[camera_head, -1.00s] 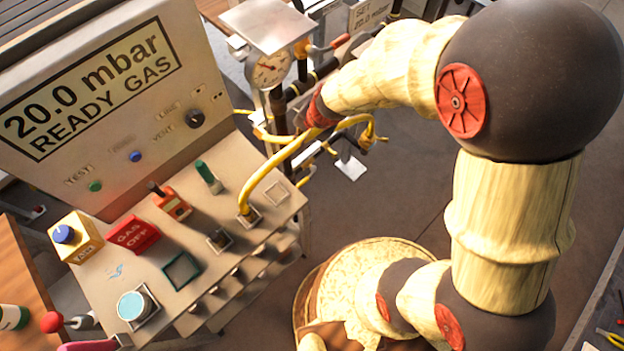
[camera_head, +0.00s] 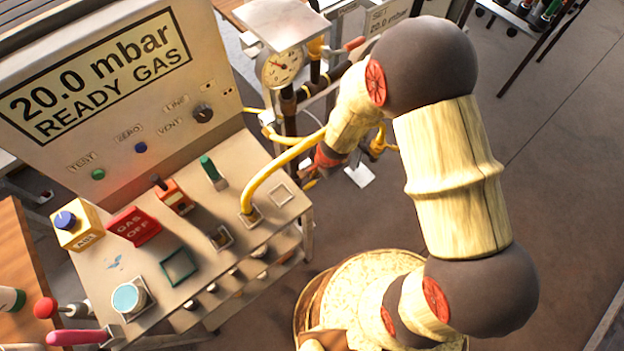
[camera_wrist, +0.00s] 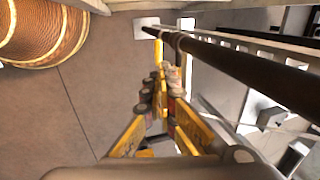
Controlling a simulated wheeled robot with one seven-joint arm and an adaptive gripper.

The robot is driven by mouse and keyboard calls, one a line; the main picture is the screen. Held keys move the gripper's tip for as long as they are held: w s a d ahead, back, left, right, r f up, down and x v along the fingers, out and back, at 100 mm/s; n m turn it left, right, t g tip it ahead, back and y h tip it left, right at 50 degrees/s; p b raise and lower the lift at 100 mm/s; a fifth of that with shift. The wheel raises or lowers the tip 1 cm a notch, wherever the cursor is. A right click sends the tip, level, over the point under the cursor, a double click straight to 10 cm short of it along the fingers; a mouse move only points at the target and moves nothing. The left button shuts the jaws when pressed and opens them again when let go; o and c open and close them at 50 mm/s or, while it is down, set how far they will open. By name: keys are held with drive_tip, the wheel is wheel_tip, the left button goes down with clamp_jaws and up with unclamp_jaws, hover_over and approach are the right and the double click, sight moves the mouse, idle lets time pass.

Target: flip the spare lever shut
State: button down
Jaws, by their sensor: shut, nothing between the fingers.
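The pipe stand with the pressure gauge (camera_head: 281,67) stands right of the sloped panel. A lever with a red grip (camera_head: 355,43) sticks out near its top. Yellow fittings (camera_head: 378,142) sit lower on the stand, partly behind my arm. I cannot tell which part is the spare lever. In the wrist view my gripper (camera_wrist: 165,120) has yellow fingers shut with nothing between them. It points down beside a long dark pipe (camera_wrist: 235,72). Small dark round ends (camera_wrist: 146,92) and a yellow part (camera_wrist: 159,52) show just beyond the fingertips; contact is unclear.
The gas panel (camera_head: 130,75) reads "20.0 mbar READY GAS". A yellow hose (camera_head: 270,178) runs from the shelf to the stand. Bare floor (camera_head: 570,170) lies right.

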sight(309, 187)
drive_tip(key=b+x, duration=0.6)
drive_tip(key=x, duration=0.7)
drive_tip(key=shift+w+a+f+b, duration=0.1)
drive_tip(key=shift+f+b, duration=0.2)
drive_tip(key=shift+b, duration=0.05)
drive_tip(key=shift+a+p, duration=0.25)
drive_tip(key=shift+p, duration=0.2)
